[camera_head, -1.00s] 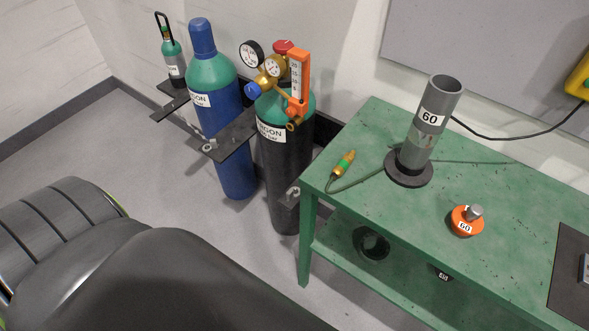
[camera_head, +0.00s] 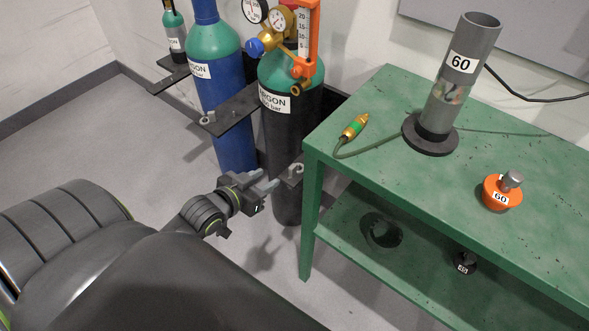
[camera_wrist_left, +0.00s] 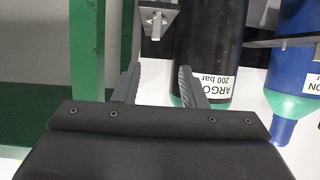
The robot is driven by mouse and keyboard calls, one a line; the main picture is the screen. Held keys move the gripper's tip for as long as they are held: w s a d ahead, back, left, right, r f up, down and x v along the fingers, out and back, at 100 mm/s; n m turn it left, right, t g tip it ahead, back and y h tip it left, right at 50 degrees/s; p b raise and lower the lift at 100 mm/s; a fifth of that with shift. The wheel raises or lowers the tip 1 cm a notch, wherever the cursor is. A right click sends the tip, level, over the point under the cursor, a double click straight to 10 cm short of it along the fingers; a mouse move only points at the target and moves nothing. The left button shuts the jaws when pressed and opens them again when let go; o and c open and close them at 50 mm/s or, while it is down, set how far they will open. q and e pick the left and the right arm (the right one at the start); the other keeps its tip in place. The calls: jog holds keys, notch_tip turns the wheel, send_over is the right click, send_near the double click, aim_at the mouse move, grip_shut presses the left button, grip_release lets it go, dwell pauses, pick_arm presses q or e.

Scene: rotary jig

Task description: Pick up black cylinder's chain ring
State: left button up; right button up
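The black cylinder (camera_head: 290,130) has a green shoulder and an ARGON label, and stands left of the green bench. A small metal ring (camera_head: 296,169), apparently its chain ring, sits on a bracket at the cylinder's right side. In the left wrist view this ring (camera_wrist_left: 156,24) hangs from a metal bracket at the top, beyond the fingertips. My left gripper (camera_head: 267,181) is in front of the cylinder, just left of the ring and apart from it. In the wrist view its fingers (camera_wrist_left: 158,80) are spread with nothing between them. My right gripper is out of view.
A blue cylinder (camera_head: 233,125) stands to the left, with another metal ring (camera_head: 208,119) on its dark bracket. The green bench (camera_head: 390,187) is close on the right and carries a grey tube (camera_head: 460,75) and an orange weight (camera_head: 497,193). Floor in front is clear.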

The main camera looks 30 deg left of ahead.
aim_at(295, 165)
pick_arm(q)
jog(key=b+x, duration=0.1)
jog(key=x, duration=0.8)
jog(key=shift+w+f, duration=0.25)
jog(key=shift+w, duration=0.1)
jog(key=shift+d+f+b+x, duration=0.1)
jog(key=shift+d+b+x, duration=0.1)
jog(key=shift+x, duration=1.1)
jog(key=shift+d+f+b+x, duration=0.1)
jog(key=shift+f+b+x, duration=0.1)
jog(key=shift+x, duration=1.15)
jog(key=shift+s+r, duration=0.1)
jog(key=shift+s, duration=0.05)
grip_shut()
